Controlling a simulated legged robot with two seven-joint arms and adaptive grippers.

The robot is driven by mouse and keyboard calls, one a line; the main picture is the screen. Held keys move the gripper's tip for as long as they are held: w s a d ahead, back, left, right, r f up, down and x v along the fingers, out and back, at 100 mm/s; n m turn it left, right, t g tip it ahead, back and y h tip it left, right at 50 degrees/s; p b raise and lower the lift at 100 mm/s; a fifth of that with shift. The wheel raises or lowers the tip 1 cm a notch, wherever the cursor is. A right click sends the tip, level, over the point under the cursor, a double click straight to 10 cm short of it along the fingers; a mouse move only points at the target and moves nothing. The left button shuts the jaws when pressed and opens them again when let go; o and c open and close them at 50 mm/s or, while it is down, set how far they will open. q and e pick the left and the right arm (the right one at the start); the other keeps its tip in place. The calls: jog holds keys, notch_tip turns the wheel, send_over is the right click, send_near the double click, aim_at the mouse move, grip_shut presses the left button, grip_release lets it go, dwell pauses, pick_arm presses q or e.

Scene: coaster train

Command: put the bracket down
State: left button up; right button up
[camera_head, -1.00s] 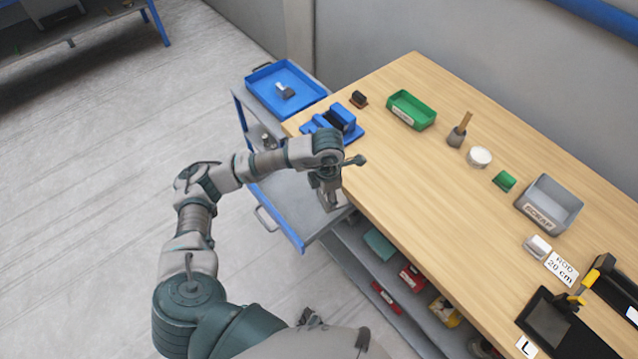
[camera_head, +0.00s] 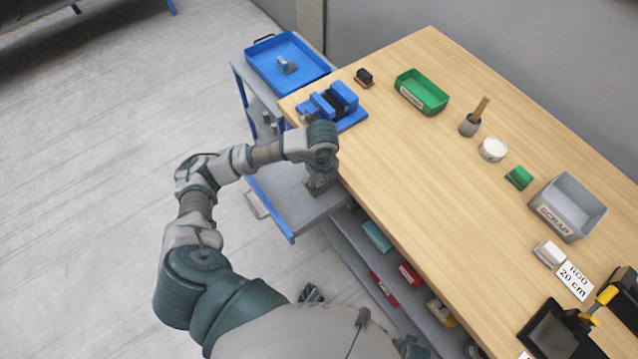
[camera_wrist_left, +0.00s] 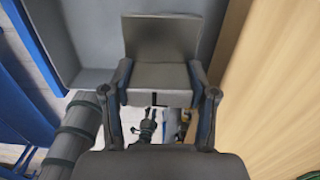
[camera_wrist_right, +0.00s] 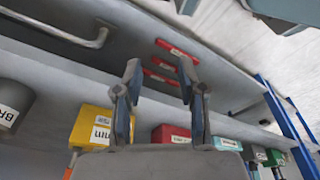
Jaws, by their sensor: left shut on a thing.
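The bracket (camera_wrist_left: 162,42) is a grey, bent metal piece with an upright plate and a block-like foot. In the left wrist view it sits between the two fingers of my left gripper (camera_wrist_left: 160,80), which is shut on it. In the head view my left gripper (camera_head: 319,184) points down over the grey top of the blue-framed cart (camera_head: 292,213), beside the bench's left edge. I cannot tell whether the bracket touches that surface. My right gripper (camera_wrist_right: 160,78) is open and empty in the right wrist view, facing shelves under the bench.
A blue tray (camera_head: 309,76) with a small grey part (camera_head: 287,66) stands behind the cart's grey top. A blue vise (camera_head: 342,101) is on the bench corner. The wooden bench (camera_head: 400,170) edge runs close to my left gripper. Green and grey bins stand farther right.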

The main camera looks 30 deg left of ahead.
aim_at(321, 198)
pick_arm(q)
notch_tip(321, 198, down, 2)
jog(key=shift+d+f, duration=0.1)
jog(key=shift+f, duration=0.15)
jog(key=f, duration=0.2)
jog(key=a+f, duration=0.1)
jog(key=f, duration=0.1)
jog(key=shift+f+b, duration=0.15)
jog(key=shift+b, duration=0.25)
pick_arm(e)
jog(key=r, duration=0.2)
jog(key=shift+w+a+r, duration=0.3)
jog(key=shift+w, duration=0.1)
pick_arm(q)
jog(key=o, duration=1.3)
jog(key=shift+d, duration=0.35)
pick_arm(e)
jog(key=shift+d, duration=0.2)
pick_arm(q)
jog(key=shift+r, duration=0.2)
